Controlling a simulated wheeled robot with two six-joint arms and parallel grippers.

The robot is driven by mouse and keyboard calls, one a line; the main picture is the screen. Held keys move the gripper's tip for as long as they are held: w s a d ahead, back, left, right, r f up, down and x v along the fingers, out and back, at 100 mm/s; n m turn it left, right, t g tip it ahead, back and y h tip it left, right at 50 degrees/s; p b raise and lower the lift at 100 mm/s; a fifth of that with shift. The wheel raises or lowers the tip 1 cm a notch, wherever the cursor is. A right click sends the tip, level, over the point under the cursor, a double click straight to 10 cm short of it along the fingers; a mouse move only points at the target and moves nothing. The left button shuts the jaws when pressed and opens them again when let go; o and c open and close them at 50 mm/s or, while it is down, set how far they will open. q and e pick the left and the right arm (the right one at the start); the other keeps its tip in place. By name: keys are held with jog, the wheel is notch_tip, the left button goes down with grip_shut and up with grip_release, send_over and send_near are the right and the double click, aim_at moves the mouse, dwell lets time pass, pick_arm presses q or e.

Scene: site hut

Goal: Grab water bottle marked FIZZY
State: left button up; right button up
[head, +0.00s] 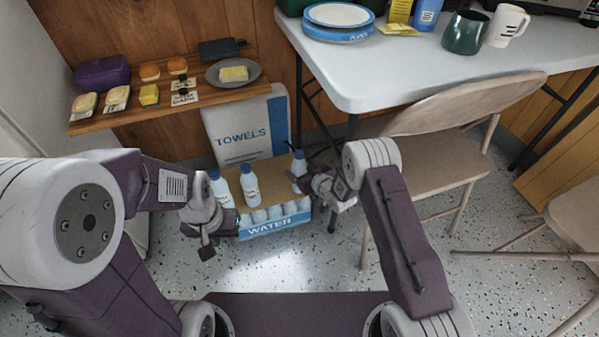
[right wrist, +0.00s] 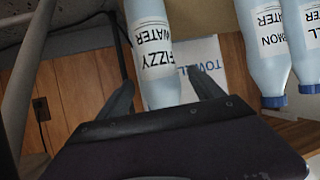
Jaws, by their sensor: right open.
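The FIZZY water bottle (right wrist: 157,45) stands between the two fingers of my open right gripper (right wrist: 160,92) in the right wrist view. Its label reads FIZZY WATER, and its lower end in that view is hidden behind the gripper body. I cannot tell if a finger touches it. In the head view it is the rightmost bottle (head: 299,168) on the WATER box, with my right gripper (head: 306,182) at its right side. My left gripper (head: 210,240) hangs in front of the box's left end, and its jaw state is unclear.
Two other bottles stand on the WATER box (head: 275,228): a left one (head: 220,188) and a middle one (head: 249,186). A TOWELS box (head: 240,132) stands behind. A folding chair (head: 432,155) and a white table (head: 400,68) are close on the right.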

pick_arm(q)
notch_tip(320, 180, down, 4)
jog(key=b, duration=0.3)
jog(key=shift+f, duration=0.1)
pick_arm(e)
jog(key=x, duration=0.4)
jog(key=shift+w+a+f, duration=0.1)
jog(key=shift+w+f, duration=0.1)
jog(key=shift+f, duration=0.05)
